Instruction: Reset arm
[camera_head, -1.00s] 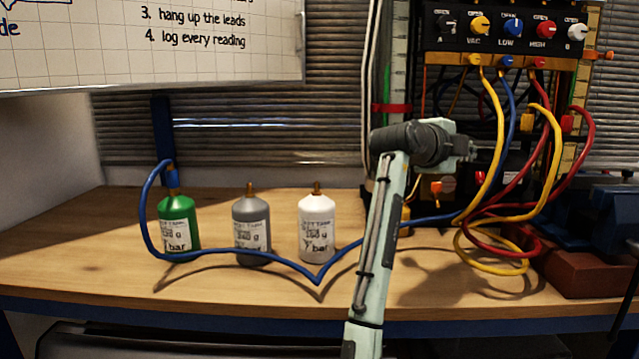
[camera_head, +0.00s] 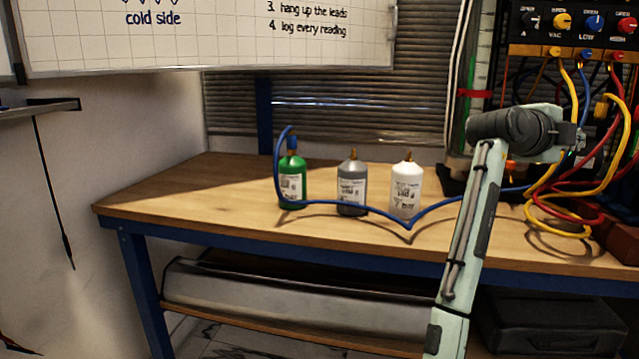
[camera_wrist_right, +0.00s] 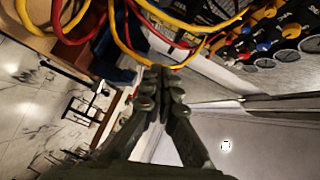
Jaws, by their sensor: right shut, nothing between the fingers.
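My right arm rises from the bottom of the head view, in front of the bench. My right gripper (camera_head: 580,139) is at its far end, near the hoses of the gauge rig. In the right wrist view the right gripper (camera_wrist_right: 161,82) shows with its fingers together and nothing between them. Red and yellow hoses cross just beyond the fingertips in that view; I cannot tell whether they touch. My left gripper is in neither view.
A green bottle (camera_head: 292,186) with a blue hose (camera_head: 340,203) on its top, a grey bottle (camera_head: 352,190) and a white bottle (camera_head: 406,192) stand on the wooden bench (camera_head: 180,196). The gauge rig (camera_head: 570,40) stands at right. The bench's left end is clear.

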